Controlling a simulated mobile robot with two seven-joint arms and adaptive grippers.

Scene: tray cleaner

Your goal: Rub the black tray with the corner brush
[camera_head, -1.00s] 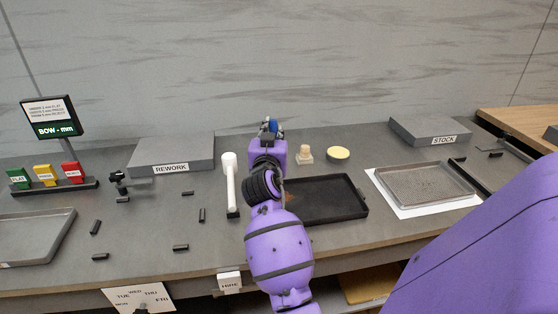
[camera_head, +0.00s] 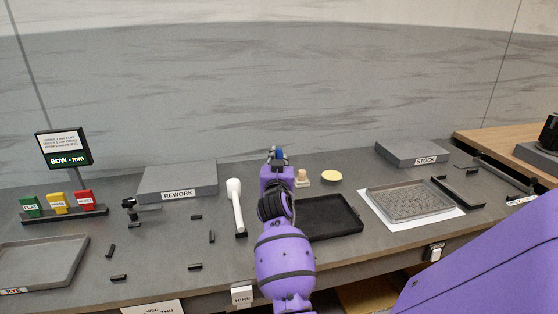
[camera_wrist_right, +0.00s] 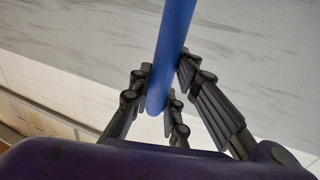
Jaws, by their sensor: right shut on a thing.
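The black tray (camera_head: 345,231) lies on the grey bench, right of my right forearm, which hides its left edge. My right gripper (camera_head: 278,155) is behind the tray in the head view, above the back of the bench. It is shut on a blue handle (camera_wrist_right: 173,45), which runs up between the fingers in the right wrist view. The head of this blue-handled tool is out of sight, so I cannot tell whether it is the corner brush. My left gripper is not in view.
A white-handled tool (camera_head: 235,200) lies left of my arm. A small wooden-handled brush (camera_head: 302,177) and a yellow round pad (camera_head: 331,176) sit behind the tray. A grey tray (camera_head: 455,206) on white paper is at right. Several small black bars lie at left.

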